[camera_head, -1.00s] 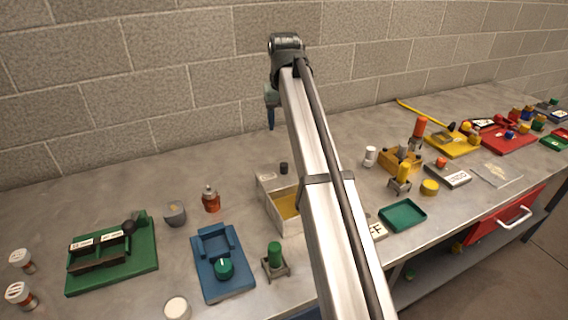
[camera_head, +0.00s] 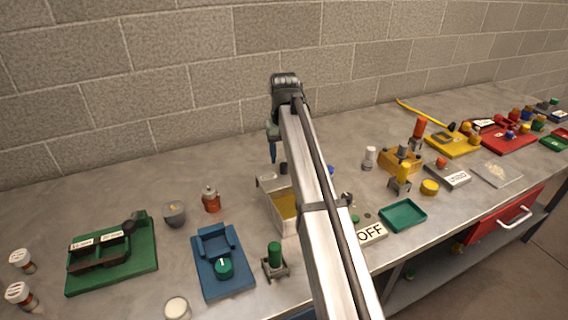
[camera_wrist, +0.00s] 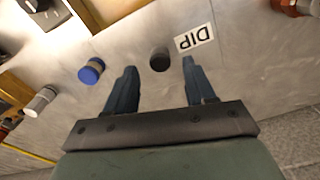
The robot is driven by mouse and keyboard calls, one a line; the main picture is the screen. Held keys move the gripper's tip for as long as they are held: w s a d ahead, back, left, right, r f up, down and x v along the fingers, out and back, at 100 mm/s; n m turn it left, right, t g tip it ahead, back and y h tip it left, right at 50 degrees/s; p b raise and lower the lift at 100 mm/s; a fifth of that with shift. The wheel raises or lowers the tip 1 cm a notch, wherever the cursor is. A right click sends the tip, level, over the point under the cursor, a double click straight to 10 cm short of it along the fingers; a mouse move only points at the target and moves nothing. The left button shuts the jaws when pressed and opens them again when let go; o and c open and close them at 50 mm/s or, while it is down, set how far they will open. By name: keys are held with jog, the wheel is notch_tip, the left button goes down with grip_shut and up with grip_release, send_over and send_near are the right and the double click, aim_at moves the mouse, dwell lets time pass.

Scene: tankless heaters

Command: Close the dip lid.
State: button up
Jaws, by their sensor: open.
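The dip box (camera_head: 279,214) is an open pale box with amber contents, partly behind my arm in the head view. Part of it also shows at the top of the wrist view (camera_wrist: 108,10). In the wrist view, a dark round knob (camera_wrist: 160,60) stands beside a white DIP label (camera_wrist: 194,37), apparently on the lid's grey top; the lid's edges are hard to make out. My gripper (camera_wrist: 160,72) is open, its blue fingers on either side of the knob in that view, with no visible contact. In the head view my gripper (camera_head: 273,160) is above the box's far end.
A blue-capped bottle (camera_wrist: 91,71) stands near the fingers in the wrist view. An orange bottle (camera_head: 211,199) and a grey cup (camera_head: 174,213) stand left of the box. A blue fixture (camera_head: 222,262) and a green-topped stand (camera_head: 275,260) are in front.

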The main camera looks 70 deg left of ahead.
aim_at(284, 164)
jog(key=shift+f, duration=1.8)
grip_shut()
